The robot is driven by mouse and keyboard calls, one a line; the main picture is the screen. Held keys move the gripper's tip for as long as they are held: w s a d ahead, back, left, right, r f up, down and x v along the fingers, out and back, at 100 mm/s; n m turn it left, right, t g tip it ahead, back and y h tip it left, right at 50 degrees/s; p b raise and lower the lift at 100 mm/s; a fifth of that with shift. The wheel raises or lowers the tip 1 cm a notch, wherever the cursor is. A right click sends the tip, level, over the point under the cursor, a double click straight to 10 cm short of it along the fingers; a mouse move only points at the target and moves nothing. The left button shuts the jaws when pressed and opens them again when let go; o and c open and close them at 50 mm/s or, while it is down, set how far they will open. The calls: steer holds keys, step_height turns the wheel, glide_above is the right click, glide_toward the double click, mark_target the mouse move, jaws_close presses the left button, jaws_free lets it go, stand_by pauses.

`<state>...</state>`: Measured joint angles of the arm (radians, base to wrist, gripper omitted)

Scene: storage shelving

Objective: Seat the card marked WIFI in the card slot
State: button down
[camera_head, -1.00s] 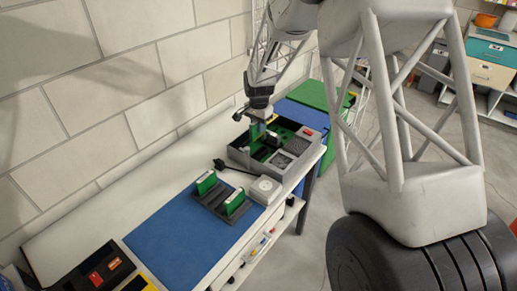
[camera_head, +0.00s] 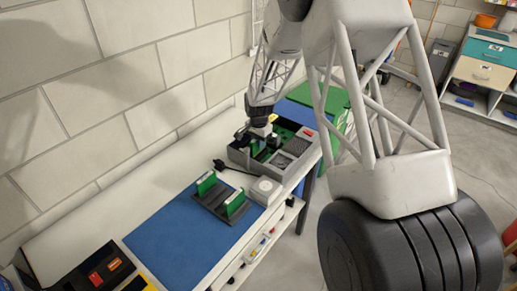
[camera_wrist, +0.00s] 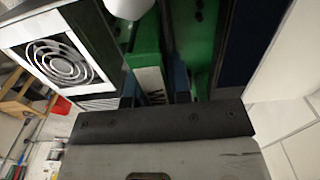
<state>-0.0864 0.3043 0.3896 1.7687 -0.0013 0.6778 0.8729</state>
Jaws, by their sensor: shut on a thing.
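My gripper (camera_head: 262,138) is shut on a green card (camera_head: 256,148) and holds it down inside the open grey device case (camera_head: 239,158). In the wrist view the held card (camera_wrist: 148,72) is green with a white label between blue finger pads. I cannot read the label's word. A green board (camera_wrist: 197,40) lies beyond it. The card slot is hidden by the gripper and card, so I cannot tell how deep the card sits. Two other green cards, a rear one (camera_head: 206,182) and a front one (camera_head: 235,203), stand upright in a dark rack (camera_head: 219,203) on the blue mat.
The case has a fan grille (camera_wrist: 62,60) beside the card. A white square box (camera_head: 264,190) stands next to the blue mat (camera_head: 180,232). A dark tray with a red item (camera_head: 96,279) lies at the near left. The wall (camera_head: 110,70) runs behind the white bench.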

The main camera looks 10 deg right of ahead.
steer(key=shift+f, duration=1.65)
steer(key=shift+f, duration=0.15)
steer(key=c, duration=1.1)
jaws_free()
steer(key=shift+o, duration=0.2)
steer(key=shift+r, duration=6.15)
